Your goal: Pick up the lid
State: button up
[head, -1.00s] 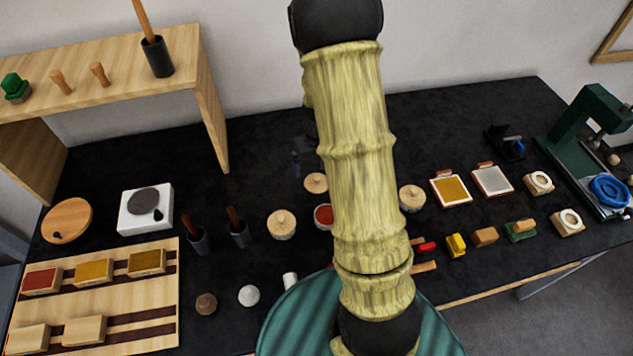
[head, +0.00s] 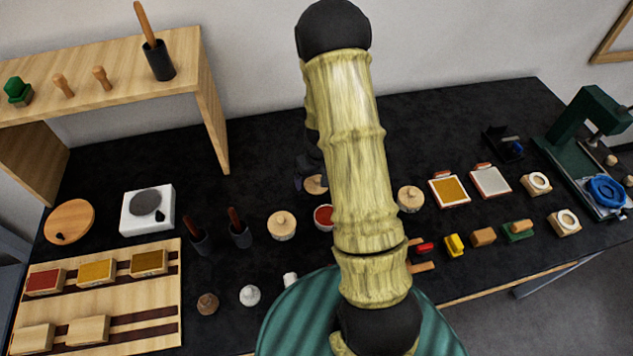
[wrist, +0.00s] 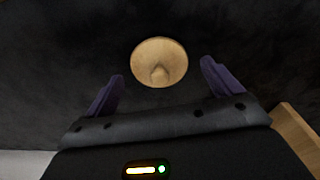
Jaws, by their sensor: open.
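The lid (wrist: 159,60), a round pale wooden disc with a small knob, lies on the dark worktop in the wrist view. In the head view a round wooden piece that appears to be this lid (head: 315,185) shows partly behind my arm. My gripper (wrist: 162,68) is open, with its two purple fingers apart on either side of the lid's near part. Nothing is between the fingers in a grip, and I cannot tell the exact height above the lid. In the head view my arm hides most of the gripper.
An open round pot with red contents (head: 323,217) stands just in front of the lid. Knobbed wooden pots stand to the left (head: 282,226) and right (head: 410,199). A wooden shelf (head: 212,120) stands at the back left. The worktop behind the lid is mostly clear.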

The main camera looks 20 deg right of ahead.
jog(key=shift+f, duration=0.4)
jog(key=shift+c, duration=0.3)
jog(key=c, duration=1)
